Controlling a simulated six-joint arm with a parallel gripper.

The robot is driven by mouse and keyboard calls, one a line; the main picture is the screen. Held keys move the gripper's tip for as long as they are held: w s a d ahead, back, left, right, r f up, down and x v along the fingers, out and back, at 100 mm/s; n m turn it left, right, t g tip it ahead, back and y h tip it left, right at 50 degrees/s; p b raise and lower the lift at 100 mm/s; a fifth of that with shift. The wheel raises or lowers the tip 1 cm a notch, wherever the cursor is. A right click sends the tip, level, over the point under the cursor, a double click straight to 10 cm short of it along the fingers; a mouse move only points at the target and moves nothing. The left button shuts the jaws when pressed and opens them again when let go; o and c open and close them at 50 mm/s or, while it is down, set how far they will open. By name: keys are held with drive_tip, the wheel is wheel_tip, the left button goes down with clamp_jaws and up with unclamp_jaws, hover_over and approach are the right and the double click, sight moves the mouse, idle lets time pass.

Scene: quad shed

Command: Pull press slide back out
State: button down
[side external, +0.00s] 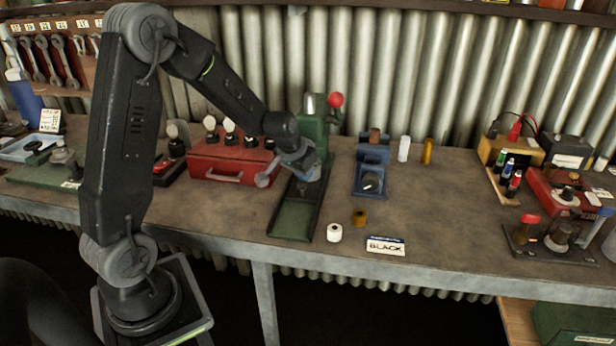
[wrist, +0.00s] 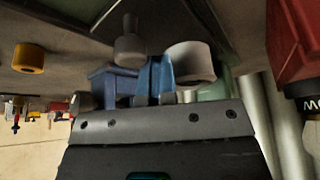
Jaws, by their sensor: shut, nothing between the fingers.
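The green press (side external: 316,130) stands at the back of the bench, with a red-ball lever on top. Its slide track (side external: 291,218) runs forward towards the bench edge. My gripper (side external: 309,172) is low at the press, over the back part of the track, and hides the slide there. In the wrist view the blue fingers (wrist: 154,76) are shut with nothing between them. A grey knob (wrist: 130,47) shows near the fingers, and a pale grey cylinder (wrist: 190,62) is to their right. I cannot tell whether the fingers touch either one.
A red toolbox (side external: 231,162) stands close on the left. A blue fixture (side external: 371,166) is on the right. A white roll (side external: 334,233), a brass ring (side external: 359,217) and a BLACK label card (side external: 385,246) lie near the front edge.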

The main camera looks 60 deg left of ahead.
drive_tip(key=shift+s+d+f+g, duration=0.3)
drive_tip(key=shift+s+f, duration=0.2)
drive_tip(key=shift+f, duration=0.3)
drive_tip(key=shift+s+d, duration=3.75)
drive_tip(key=shift+s, duration=0.05)
drive_tip(key=shift+w+a, duration=0.4)
drive_tip(key=shift+a, duration=0.1)
drive_tip(key=shift+r, duration=0.1)
wheel_tip(320, 180, up, 8)
drive_tip(key=shift+w, duration=0.25)
drive_tip(key=shift+r, duration=0.15)
